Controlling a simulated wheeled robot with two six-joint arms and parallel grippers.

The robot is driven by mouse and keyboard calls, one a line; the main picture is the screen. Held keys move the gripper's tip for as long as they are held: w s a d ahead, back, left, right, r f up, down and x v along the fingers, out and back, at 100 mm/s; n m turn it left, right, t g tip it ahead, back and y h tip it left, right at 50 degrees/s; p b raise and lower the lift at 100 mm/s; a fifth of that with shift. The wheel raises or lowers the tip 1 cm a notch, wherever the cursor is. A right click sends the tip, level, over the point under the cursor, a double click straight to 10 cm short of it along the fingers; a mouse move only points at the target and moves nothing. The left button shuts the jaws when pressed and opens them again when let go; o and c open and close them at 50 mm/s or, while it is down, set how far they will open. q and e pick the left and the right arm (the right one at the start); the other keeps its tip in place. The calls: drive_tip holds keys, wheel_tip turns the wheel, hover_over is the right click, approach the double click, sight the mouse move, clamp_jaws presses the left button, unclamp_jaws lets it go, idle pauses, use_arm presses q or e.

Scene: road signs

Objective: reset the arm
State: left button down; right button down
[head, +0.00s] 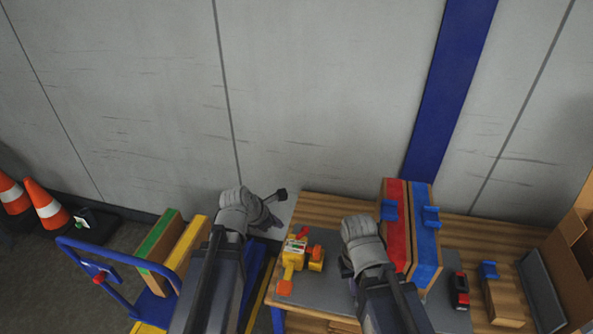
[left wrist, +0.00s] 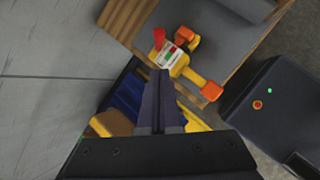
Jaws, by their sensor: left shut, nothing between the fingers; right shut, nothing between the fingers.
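My left arm comes up from the bottom in the head view. Its gripper (head: 280,194) is beyond the grey-covered wrist, near the table's left back corner. In the left wrist view its fingers (left wrist: 160,76) are together with nothing between them. My right arm reaches over the table. Its gripper (head: 346,268) is mostly hidden by the grey-covered wrist; a dark part shows at its left side, with no held thing visible. A yellow and orange tool (head: 297,256) lies on the grey mat between the arms, apart from both; it also shows in the left wrist view (left wrist: 180,54).
Cartons with a red (head: 396,228) and a blue (head: 426,236) stripe stand right of my right wrist on the wooden table (head: 330,207). A red-black device (head: 460,290) and a cardboard box (head: 575,250) lie farther right. A blue cart (head: 103,268) and cones (head: 45,207) are left.

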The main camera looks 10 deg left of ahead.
use_arm(q)
drive_tip(key=s+d+m+g+y, duration=0.1)
drive_tip(key=s+d+m, duration=0.3)
drive_tip(key=m, duration=0.5)
drive_tip(key=s+d+f+m+g+y+p, duration=0.1)
drive_tip(key=s+m, duration=0.4)
drive_tip(key=m, duration=0.5)
drive_tip(key=s+d+f+m+g+y, duration=0.1)
drive_tip(key=s+d+m+g, duration=0.3)
drive_tip(key=m, duration=0.6)
drive_tip(key=s+d+y, duration=0.1)
drive_tip(key=d, duration=0.1)
drive_tip(key=shift+d, duration=0.3)
